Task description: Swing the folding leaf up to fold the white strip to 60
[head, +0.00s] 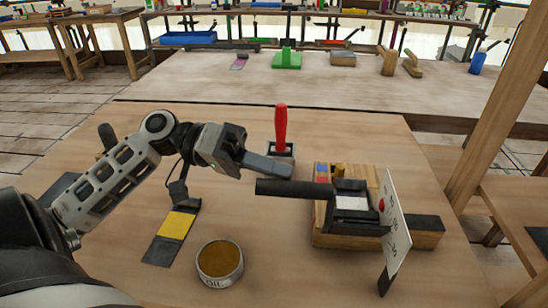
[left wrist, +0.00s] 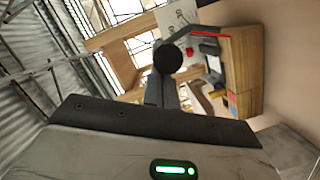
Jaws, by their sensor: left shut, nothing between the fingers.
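The small folding brake sits on a wooden block (head: 330,240) at the right of the table. Its folding leaf has a long black handle (head: 295,188) pointing left; the handle's round end (left wrist: 168,58) shows in the left wrist view. The white strip (head: 352,202) lies within the black frame, looking roughly flat. A white angle plate (head: 396,222) with a red mark stands at the right end. My left gripper (head: 288,170) is shut and empty, just above the handle in the picture; I cannot tell if they touch. My right gripper is not in view.
A red-handled tool (head: 281,130) stands in a holder behind my left gripper. An oil tin (head: 220,262) and a yellow-and-grey pad (head: 174,228) lie at the front left. A wooden post (head: 500,110) rises at the right.

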